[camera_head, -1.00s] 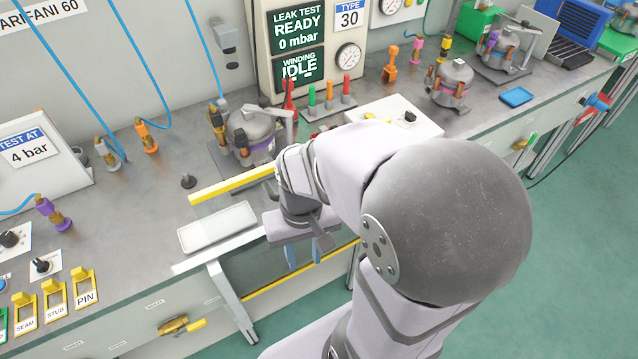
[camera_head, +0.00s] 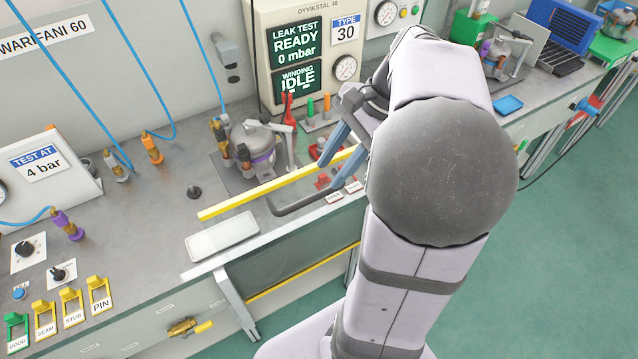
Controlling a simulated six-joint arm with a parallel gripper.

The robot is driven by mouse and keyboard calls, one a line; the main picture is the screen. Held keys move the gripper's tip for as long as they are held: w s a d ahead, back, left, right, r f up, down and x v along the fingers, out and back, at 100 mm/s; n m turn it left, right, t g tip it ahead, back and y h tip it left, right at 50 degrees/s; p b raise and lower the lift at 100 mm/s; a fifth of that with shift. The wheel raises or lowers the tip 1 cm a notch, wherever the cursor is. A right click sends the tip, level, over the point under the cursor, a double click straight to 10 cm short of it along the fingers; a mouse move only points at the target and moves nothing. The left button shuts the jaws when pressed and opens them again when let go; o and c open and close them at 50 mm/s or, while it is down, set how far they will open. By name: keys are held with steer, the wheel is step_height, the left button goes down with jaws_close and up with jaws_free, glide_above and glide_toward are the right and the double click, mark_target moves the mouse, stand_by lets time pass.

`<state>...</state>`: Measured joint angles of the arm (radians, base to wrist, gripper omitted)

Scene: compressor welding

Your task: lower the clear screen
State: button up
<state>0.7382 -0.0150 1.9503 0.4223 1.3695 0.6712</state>
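The clear screen shows mainly by its yellow edge strip (camera_head: 275,184), which runs slantwise in front of a grey compressor (camera_head: 256,147) on the bench. A second yellow strip (camera_head: 300,272) runs below the bench's front edge. The pane is hard to make out, so I cannot tell its exact position. A dark bent handle bar (camera_head: 308,197) lies just in front of the upper strip. My gripper (camera_head: 336,166) is above the strip's right part, with its two blue fingers apart and nothing seen between them. My arm hides the strip's right end.
A pale tray (camera_head: 222,237) lies at the bench's front edge. Red and green pegs (camera_head: 310,108) stand behind my gripper. The test display (camera_head: 296,45) reads READY, 0 mbar, IDLE. Bare bench (camera_head: 150,220) lies left of the tray.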

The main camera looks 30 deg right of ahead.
mark_target(314, 196)
steer(key=shift+p+x, duration=0.7)
steer(key=shift+x, duration=3.05)
steer(key=shift+c, duration=0.7)
jaws_close()
